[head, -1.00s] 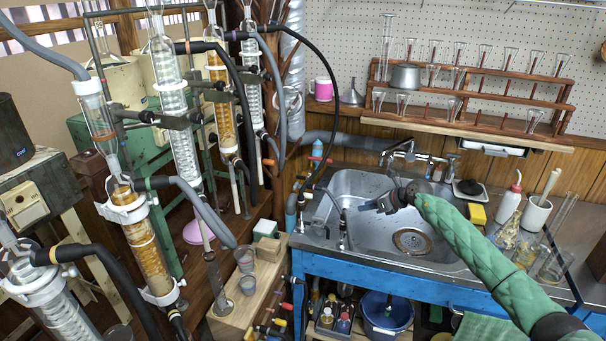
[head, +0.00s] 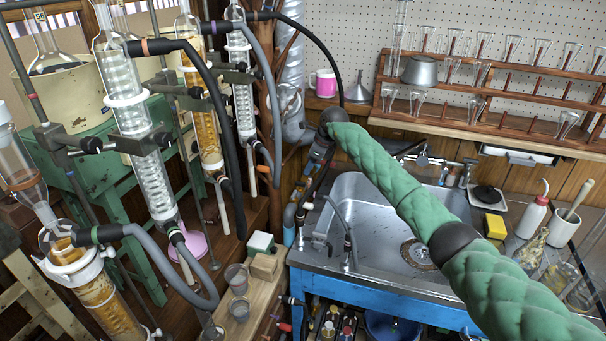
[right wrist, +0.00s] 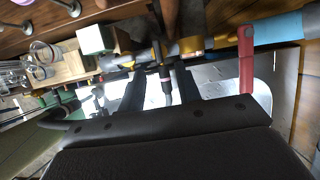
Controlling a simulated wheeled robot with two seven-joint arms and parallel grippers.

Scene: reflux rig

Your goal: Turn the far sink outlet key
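The sink (head: 350,215) is at the centre of the head view, with thin outlet taps along its left edge, one of them at the front (head: 347,250). My right gripper (head: 314,170) is at the sink's far left corner, small and partly hidden behind my wrist. In the right wrist view its two dark fingers (right wrist: 160,72) are apart. A dark stem with a pale ring (right wrist: 164,84) shows between them, below a grey and brass fitting (right wrist: 190,46). I cannot tell whether the fingers touch it. Which part is the far key is unclear. My left gripper is out of view.
A red piece (right wrist: 246,62) and a blue cylinder (right wrist: 278,28) are right of the fingers. Glass condensers (head: 150,170) with hoses stand left of the sink. A yellow sponge (head: 494,226) and a white bottle (head: 532,215) are on the right. My right arm crosses above the basin.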

